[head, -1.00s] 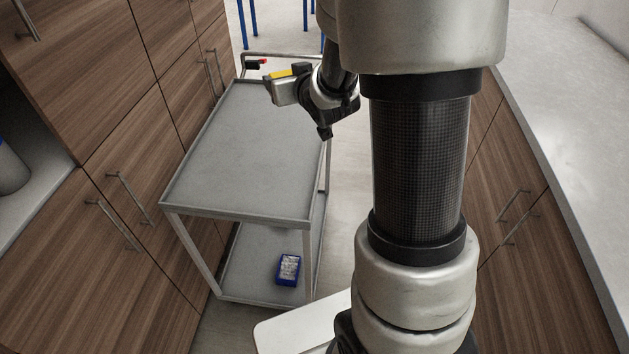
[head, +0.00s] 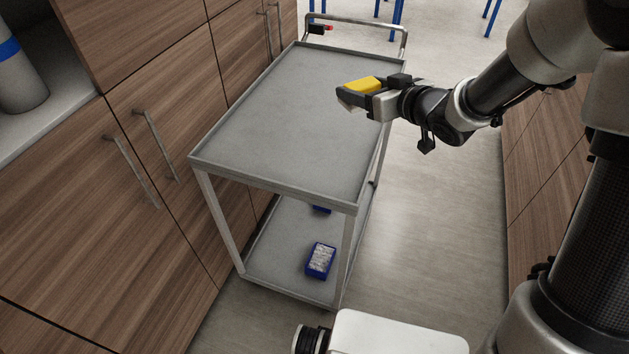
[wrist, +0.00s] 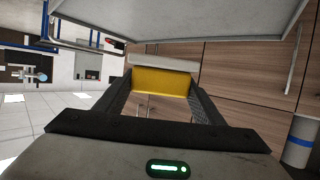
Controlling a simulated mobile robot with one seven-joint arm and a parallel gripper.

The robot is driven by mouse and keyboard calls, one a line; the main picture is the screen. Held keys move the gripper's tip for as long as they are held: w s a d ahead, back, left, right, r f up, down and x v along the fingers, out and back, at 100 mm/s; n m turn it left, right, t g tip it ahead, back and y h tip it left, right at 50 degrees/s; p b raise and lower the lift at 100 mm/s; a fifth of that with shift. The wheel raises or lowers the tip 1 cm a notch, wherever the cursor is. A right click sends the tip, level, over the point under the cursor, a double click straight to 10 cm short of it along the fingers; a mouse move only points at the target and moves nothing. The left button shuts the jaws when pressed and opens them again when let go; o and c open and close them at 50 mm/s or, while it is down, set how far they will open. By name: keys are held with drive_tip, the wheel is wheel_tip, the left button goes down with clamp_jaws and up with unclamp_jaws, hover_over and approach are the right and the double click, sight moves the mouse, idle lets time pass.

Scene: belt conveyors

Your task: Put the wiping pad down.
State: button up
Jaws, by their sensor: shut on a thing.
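The wiping pad (head: 363,85) is yellow with a pale layer along one side. My gripper (head: 356,97) is shut on it and holds it over the far right part of the grey cart's top shelf (head: 285,125). How high it is above the shelf is hard to tell. In the wrist view, the pad (wrist: 162,82) is clamped between both fingers of my gripper (wrist: 162,92). The top shelf is bare. In the wrist view, a grey shelf surface (wrist: 190,22) shows sideways beyond the pad.
A blue box with pale contents (head: 320,261) sits on the cart's lower shelf (head: 280,255), with another blue thing (head: 321,209) behind it, partly hidden. Wooden cabinets (head: 150,95) stand close along the cart's left. Floor (head: 430,220) is open on the right.

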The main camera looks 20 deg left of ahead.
drive_tip(key=s+a+f+n+g+y+b, duration=0.35)
drive_tip(key=s+a+f, duration=0.2)
drive_tip(key=a, duration=0.45)
drive_tip(key=b, duration=0.3)
hover_over(313, 163)
drive_tip(key=shift+h, duration=0.45)
wheel_tip(313, 163, down, 6)
drive_tip(key=shift+f, duration=0.2)
drive_tip(key=shift+f+b, duration=0.55)
drive_tip(key=shift+f, duration=1.65)
drive_tip(key=shift+f, duration=0.1)
drive_tip(key=o, duration=1)
drive_tip(key=shift+c, duration=0.2)
